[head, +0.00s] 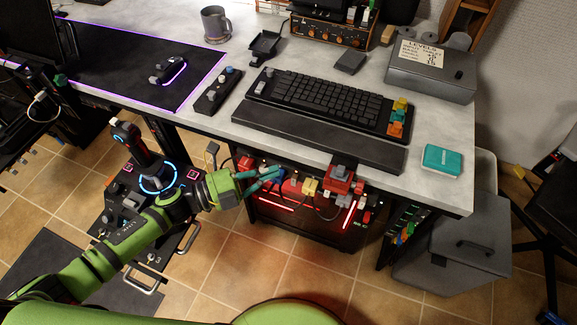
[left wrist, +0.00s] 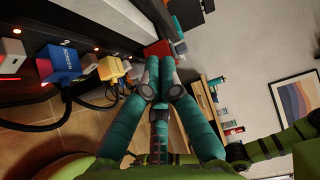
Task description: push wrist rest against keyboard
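The black keyboard (head: 325,99) lies on the light grey desk, with a few coloured keys at its right end. The wrist rest (head: 318,136), a long dark bar, lies along the keyboard's near side, close to the desk's front edge. I cannot tell whether the two touch. My left gripper (head: 280,172) has teal fingers and is below the desk's front edge, nearer to me than the wrist rest and apart from it. In the left wrist view its fingertips (left wrist: 160,64) are drawn together with nothing between them. My right gripper is not in view.
A teal box (head: 441,160) sits on the desk right of the wrist rest, and a button box (head: 217,91) left of the keyboard. Under the desk edge are coloured connectors and cables (head: 300,187) near my left fingers. A joystick (head: 127,138) stands left of my arm.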

